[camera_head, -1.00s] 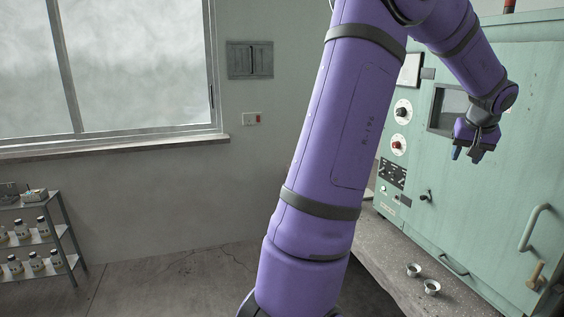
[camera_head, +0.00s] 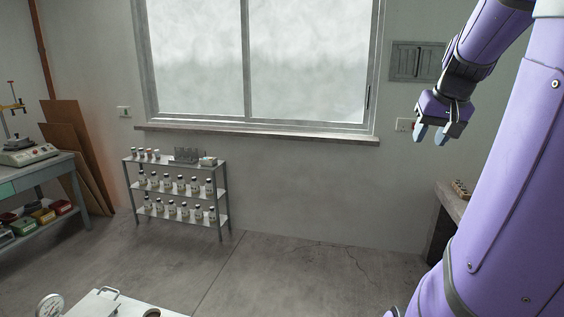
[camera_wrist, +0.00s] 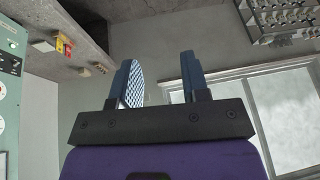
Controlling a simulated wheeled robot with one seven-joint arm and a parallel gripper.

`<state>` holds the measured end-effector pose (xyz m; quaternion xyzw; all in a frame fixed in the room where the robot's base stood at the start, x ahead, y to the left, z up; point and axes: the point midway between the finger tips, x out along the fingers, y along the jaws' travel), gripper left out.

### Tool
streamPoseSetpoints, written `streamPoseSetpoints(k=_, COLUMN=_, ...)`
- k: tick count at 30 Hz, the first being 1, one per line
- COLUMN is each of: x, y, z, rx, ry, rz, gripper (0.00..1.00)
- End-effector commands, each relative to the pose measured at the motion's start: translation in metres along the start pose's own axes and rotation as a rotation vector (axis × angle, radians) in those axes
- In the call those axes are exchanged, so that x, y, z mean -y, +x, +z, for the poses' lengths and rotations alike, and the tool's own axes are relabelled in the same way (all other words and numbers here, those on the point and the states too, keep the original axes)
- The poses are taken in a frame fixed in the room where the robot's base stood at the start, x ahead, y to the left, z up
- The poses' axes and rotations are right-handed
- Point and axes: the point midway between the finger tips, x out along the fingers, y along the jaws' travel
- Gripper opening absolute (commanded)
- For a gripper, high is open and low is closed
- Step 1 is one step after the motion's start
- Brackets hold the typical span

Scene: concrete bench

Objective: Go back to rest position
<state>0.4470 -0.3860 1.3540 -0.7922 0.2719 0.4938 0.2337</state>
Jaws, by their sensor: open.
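My gripper (camera_head: 432,133) hangs in the air at the upper right of the head view, in front of the wall beside the window. It points down, and its two blue-grey fingers are apart with nothing between them. The wrist view also shows the gripper (camera_wrist: 160,85) open and empty. My purple arm fills the right side of the head view and hides part of the room there.
A shelf rack (camera_head: 180,190) with several bottles stands below the window (camera_head: 255,60). A concrete bench (camera_head: 452,203) is partly hidden at right. A table (camera_head: 40,175) with a device stands at left. A white surface (camera_head: 120,305) shows at the bottom. The middle floor is clear.

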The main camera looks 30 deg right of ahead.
Motion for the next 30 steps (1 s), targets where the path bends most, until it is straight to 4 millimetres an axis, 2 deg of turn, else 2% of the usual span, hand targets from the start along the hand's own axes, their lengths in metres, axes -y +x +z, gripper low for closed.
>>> streamPoseSetpoints(k=1, x=0.025, y=-0.002, z=0.007, rx=0.002, ry=-0.048, rz=-0.018, gripper=0.42)
streamPoseSetpoints(k=6, x=0.093, y=-0.007, z=0.039, rx=0.013, ry=-0.18, rz=-0.067, gripper=0.42)
streamPoseSetpoints(k=9, x=0.127, y=-0.011, z=0.062, rx=0.017, ry=-0.26, rz=-0.092, gripper=0.42)
streamPoseSetpoints(k=15, x=0.178, y=-0.021, z=0.117, rx=0.018, ry=-0.415, rz=-0.141, gripper=0.42)
streamPoseSetpoints(k=19, x=0.201, y=-0.027, z=0.155, rx=0.014, ry=-0.513, rz=-0.17, gripper=0.42)
streamPoseSetpoints(k=24, x=0.216, y=-0.032, z=0.198, rx=0.005, ry=-0.623, rz=-0.202, gripper=0.42)
streamPoseSetpoints(k=30, x=0.221, y=-0.035, z=0.225, rx=-0.002, ry=-0.69, rz=-0.221, gripper=0.42)
